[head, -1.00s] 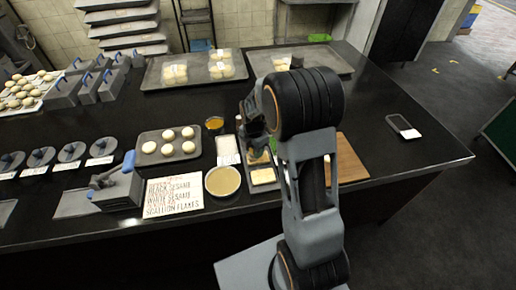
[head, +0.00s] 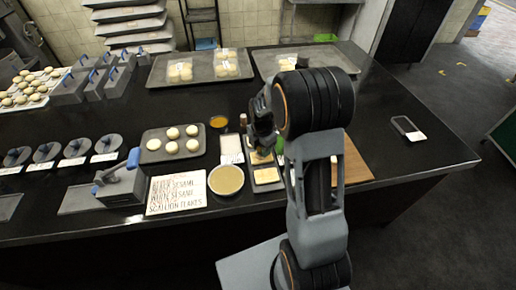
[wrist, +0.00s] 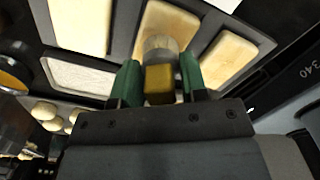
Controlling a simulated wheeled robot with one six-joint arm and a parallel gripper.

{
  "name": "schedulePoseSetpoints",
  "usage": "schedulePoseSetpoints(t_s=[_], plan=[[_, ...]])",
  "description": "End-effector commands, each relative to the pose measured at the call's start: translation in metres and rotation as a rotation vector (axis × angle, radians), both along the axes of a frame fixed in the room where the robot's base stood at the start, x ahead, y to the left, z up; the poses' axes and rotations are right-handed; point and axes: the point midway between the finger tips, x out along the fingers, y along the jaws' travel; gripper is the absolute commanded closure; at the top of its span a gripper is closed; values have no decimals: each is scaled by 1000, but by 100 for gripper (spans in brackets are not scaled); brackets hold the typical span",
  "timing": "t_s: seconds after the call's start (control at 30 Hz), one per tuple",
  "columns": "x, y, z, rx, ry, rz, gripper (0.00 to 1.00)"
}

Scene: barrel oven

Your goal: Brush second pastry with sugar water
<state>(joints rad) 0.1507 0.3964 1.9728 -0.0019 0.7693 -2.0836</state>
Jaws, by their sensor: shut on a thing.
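My gripper (wrist: 160,82) has green fingers, shut on a brush (wrist: 159,86) with a yellow-brown handle and a pale head. The brush head overlaps the near end of the middle pastry (wrist: 168,30); I cannot tell whether it touches. Other flat, pale pastries lie to its left (wrist: 80,24) and right (wrist: 228,58) in a dark tray. In the head view, my gripper (head: 262,140) is over the tray, partly hiding it; one pastry (head: 265,176) shows at its near end. A round bowl of pale tan liquid (head: 226,180) stands left of the tray.
A narrow container of white grains (head: 231,149) lies left of the pastry tray. A small orange bowl (head: 219,122) and a tray of round buns (head: 172,143) are farther left. A wooden board (head: 354,162) is right of my arm. The counter's right side is mostly clear.

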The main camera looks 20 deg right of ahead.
Motion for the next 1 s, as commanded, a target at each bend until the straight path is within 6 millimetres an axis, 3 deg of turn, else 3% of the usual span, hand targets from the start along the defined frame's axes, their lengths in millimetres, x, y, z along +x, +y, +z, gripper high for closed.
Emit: schedulePoseSetpoints(t_s=[0.7,1.0], plan=[[-7,-31,-1,0,2,-2,81],[-7,-32,0,0,2,0,81]])
